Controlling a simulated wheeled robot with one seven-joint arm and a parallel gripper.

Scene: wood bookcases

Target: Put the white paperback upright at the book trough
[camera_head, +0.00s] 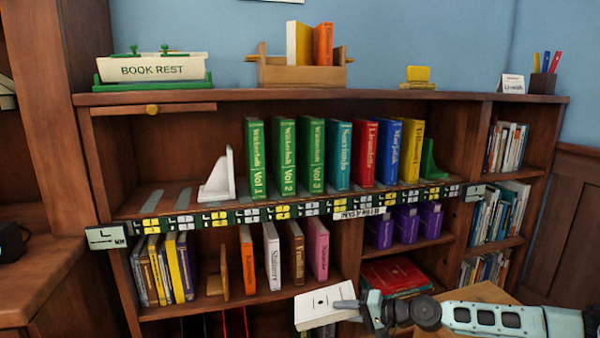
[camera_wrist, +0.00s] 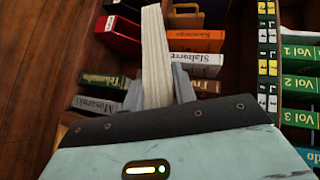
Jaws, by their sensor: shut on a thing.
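The white paperback (camera_head: 322,306) is in my gripper (camera_head: 352,304), in front of the lower shelves at the bottom of the head view. It lies tilted there, with its cover showing. In the wrist view the paperback (camera_wrist: 155,55) shows its page edge between the two grey fingers of my gripper (camera_wrist: 160,88), which are shut on it. The book trough (camera_head: 300,76), a wooden holder, stands on top of the bookcase. A white-and-yellow book (camera_head: 299,44) and an orange book (camera_head: 322,44) stand upright in it. My gripper is well below the trough and slightly to its right.
The green-and-white book rest (camera_head: 155,70) stands left of the trough, and a yellow block (camera_head: 418,74) stands to its right. Bare bookcase top (camera_head: 232,91) lies between rest and trough. Shelves below hold many books and a white bookend (camera_head: 220,178).

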